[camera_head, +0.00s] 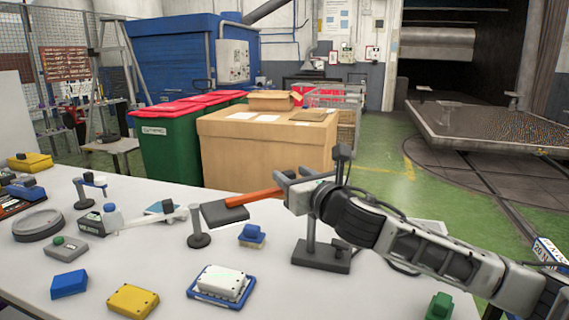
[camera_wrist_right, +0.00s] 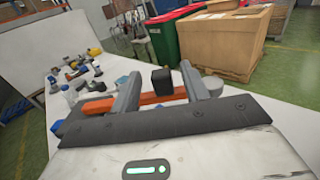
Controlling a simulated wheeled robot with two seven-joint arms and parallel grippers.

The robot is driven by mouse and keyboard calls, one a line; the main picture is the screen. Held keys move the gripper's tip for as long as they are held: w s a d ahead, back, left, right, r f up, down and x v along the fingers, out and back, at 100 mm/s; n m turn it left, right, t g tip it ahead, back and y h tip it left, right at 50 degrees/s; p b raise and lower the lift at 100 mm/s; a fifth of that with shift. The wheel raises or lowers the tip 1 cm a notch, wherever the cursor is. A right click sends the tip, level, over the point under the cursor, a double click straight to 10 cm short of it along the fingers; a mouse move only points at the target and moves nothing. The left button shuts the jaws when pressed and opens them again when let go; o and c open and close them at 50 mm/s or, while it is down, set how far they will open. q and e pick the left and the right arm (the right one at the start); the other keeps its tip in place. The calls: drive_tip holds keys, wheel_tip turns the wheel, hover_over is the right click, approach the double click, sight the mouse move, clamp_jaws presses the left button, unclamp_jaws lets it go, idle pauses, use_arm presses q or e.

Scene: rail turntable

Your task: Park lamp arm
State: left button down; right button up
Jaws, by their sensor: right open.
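The lamp arm (camera_head: 257,197) is an orange bar with a flat dark square head (camera_head: 225,213) at its left end, held out over the table. Its dark stand (camera_head: 321,254) has a post that rises behind my right gripper (camera_head: 288,180). My right gripper is at the bar's right end, near the post top, and is open. I cannot tell whether the fingers touch the bar. My left gripper is not in view.
The white table (camera_head: 120,258) holds a blue-rimmed white box (camera_head: 221,283), a yellow box (camera_head: 133,300), a blue block (camera_head: 69,284), a small blue knob piece (camera_head: 251,236), a post with a white lever (camera_head: 198,232) and a green button (camera_head: 439,306). Cardboard boxes stand beyond.

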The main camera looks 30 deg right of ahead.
drive_tip(key=w, duration=0.4)
drive_tip(key=shift+w+d+p, duration=0.2)
drive_tip(key=shift+p, duration=0.1)
clamp_jaws()
drive_tip(key=shift+s, duration=0.1)
